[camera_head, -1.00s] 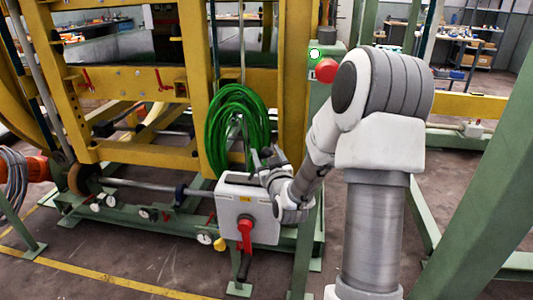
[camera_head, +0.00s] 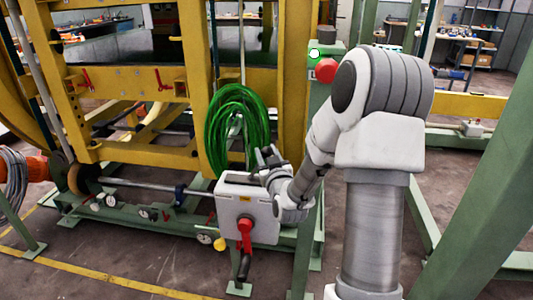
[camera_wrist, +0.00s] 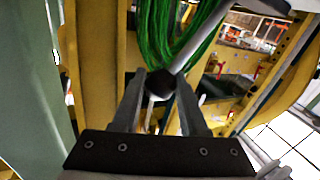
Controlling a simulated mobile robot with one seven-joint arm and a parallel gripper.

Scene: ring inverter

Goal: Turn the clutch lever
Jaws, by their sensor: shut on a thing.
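The clutch lever is a rod with a black knob (camera_wrist: 160,86), seen in the wrist view. My gripper (camera_wrist: 162,90) is shut on this knob, with one finger on each side. The grey rod runs up and to the right from the knob. In the head view my gripper (camera_head: 267,157) is just above the right top of a light grey control box (camera_head: 232,205). The lever is too small and too covered by the fingers there to make out its angle.
A red handle (camera_head: 246,229) is on the box's front. A green hose coil (camera_head: 222,130) hangs close behind my gripper. A yellow frame (camera_head: 150,150) stands behind. A green post (camera_head: 303,245) and a red button (camera_head: 326,69) are near my arm. Floor lies clear at front left.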

